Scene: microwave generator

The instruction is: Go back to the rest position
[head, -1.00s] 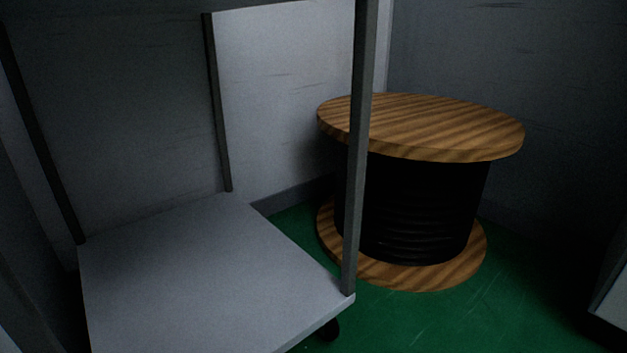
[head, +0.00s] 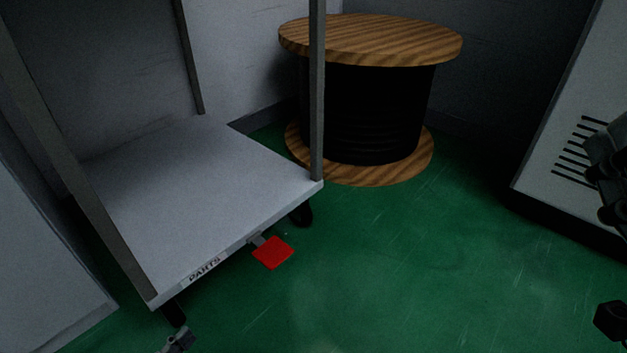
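A small grey piece, which looks like the tip of my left gripper (head: 178,341), shows at the bottom edge, in front of the near left corner of the parts cart (head: 190,180). Most of it is cut off, so its opening is hidden. Dark parts of my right arm enter at the right edge, over the white cabinet (head: 560,125). A black piece lower down, possibly my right gripper (head: 612,322), is cut off by the frame. I cannot tell whether it is open or shut. Nothing is seen held.
The cart has upright posts, dark casters and a red pedal (head: 273,253) at its front edge. A wooden cable drum (head: 370,40) stands behind it. A pale panel (head: 45,265) is at the left. Green floor (head: 420,270) is clear in the middle.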

